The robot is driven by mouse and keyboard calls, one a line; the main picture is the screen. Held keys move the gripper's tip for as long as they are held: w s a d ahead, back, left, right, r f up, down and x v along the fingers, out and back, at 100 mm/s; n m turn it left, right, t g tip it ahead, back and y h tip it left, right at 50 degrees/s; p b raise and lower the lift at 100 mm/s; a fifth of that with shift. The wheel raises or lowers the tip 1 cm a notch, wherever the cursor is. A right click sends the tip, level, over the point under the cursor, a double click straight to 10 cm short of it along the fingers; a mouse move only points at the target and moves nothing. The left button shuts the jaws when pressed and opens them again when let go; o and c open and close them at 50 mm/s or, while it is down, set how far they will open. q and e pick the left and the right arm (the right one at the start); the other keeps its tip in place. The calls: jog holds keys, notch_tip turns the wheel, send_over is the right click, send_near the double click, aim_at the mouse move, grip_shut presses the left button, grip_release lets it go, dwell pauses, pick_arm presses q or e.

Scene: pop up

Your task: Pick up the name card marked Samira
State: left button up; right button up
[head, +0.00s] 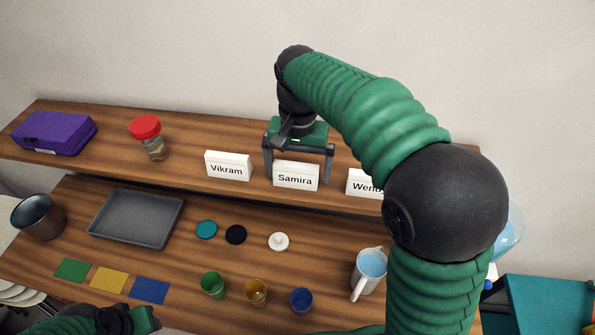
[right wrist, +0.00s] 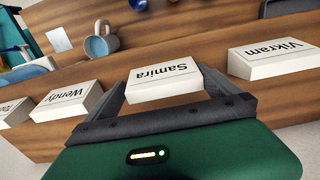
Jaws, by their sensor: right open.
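The white name card marked Samira (head: 296,177) stands on the raised wooden shelf, between the Vikram card (head: 228,166) and the Wendy card (head: 363,184). My right gripper (head: 298,176) is over the shelf from behind, open, with one finger at each side of the Samira card. In the right wrist view the Samira card (right wrist: 164,82) appears upside down between the two open fingers, with the gripper base close behind it. Whether a finger touches it I cannot tell. My left gripper (head: 142,320) shows only partly at the bottom left, its fingers unclear.
The shelf also holds a purple case (head: 54,132) and a red-lidded jar (head: 148,136). Below are a grey tray (head: 136,218), small cups, coloured squares and a pitcher (head: 368,272). My right arm hides the shelf's right part. Another card (right wrist: 14,111) lies past Wendy.

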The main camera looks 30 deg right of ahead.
jog(key=shift+s, duration=0.1)
jog(key=shift+w+f, duration=0.2)
jog(key=shift+w, duration=0.25)
jog(key=c, duration=0.4)
jog(key=shift+c, duration=1.3)
jog(key=shift+s+r, duration=0.1)
jog(key=shift+s, duration=0.1)
jog(key=c, duration=0.4)
